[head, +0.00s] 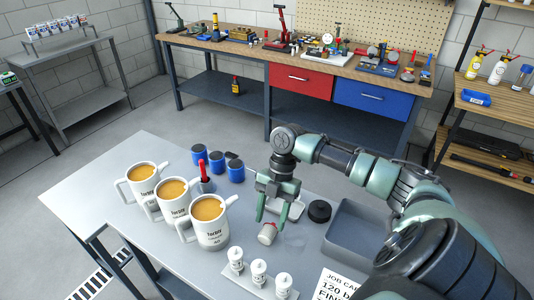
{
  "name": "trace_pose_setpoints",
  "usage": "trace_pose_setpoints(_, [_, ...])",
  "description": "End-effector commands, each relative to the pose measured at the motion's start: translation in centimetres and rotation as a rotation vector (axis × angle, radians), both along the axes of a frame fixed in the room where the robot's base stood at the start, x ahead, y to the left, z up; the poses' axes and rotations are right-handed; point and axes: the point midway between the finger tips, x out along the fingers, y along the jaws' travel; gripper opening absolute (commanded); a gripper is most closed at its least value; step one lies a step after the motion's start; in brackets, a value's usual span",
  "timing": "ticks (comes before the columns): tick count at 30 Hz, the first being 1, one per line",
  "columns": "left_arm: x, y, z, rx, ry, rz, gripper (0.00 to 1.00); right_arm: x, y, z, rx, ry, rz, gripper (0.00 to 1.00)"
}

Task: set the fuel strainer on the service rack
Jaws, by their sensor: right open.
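A small pale cylinder with a reddish end (267,235), which looks like the fuel strainer, lies tilted on the grey table. My right gripper (271,214) is open and points down just above and behind it. The fingers look apart from it, but I cannot tell the exact gap. A low white rack (236,269) with white capped cylinders stands at the table's front; it may be the service rack. Another rack with several similar cylinders (56,27) is on the far left side table. My left gripper is not in view.
Three filled mugs (209,222) stand left of the gripper, with blue canisters (236,171) and a red-handled tool (204,173) behind. A black puck (319,211), a grey bin (352,240) and a job card (335,285) are on the right. The table's left end is clear.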

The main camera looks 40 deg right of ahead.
Motion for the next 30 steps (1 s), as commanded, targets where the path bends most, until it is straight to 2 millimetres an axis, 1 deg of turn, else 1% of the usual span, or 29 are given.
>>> trace_pose_setpoints(1, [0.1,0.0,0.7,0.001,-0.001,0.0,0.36,-0.2,0.4,-0.3,0.002,0.004,0.002,0.5])
trace_pose_setpoints(4, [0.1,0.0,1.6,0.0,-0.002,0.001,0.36,-0.4,1.2,-1.6,0.003,0.005,-0.001,0.5])
trace_pose_setpoints(6, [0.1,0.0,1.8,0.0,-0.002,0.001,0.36,-0.6,1.5,-2.7,0.002,0.005,-0.002,0.5])
trace_pose_setpoints(9, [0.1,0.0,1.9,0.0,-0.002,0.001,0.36,-0.7,1.9,-3.7,0.0,0.003,0.0,0.5])
trace_pose_setpoints(12, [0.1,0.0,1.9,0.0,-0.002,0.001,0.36,-0.7,1.9,-4.1,-0.001,0.002,0.0,0.5])
trace_pose_setpoints(17, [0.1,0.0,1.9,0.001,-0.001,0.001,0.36,-0.7,1.9,-4.2,-0.002,0.002,0.0,0.5])
trace_pose_setpoints(18, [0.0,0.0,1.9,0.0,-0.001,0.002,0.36,-0.7,1.9,-4.2,-0.002,0.002,0.0,0.45])
trace_pose_setpoints(20, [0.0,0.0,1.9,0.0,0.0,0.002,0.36,-0.7,1.9,-4.2,-0.002,0.002,0.0,0.28])
trace_pose_setpoints(21, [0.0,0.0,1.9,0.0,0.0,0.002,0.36,-0.7,1.9,-4.2,-0.002,0.002,0.0,0.17])
trace_pose_setpoints(23, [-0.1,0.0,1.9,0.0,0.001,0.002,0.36,-0.7,1.9,-4.2,-0.002,0.002,0.0,0.0])
trace_pose_setpoints(30, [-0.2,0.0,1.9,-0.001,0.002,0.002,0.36,-0.6,1.9,-4.1,-0.001,0.001,-0.001,0.0])
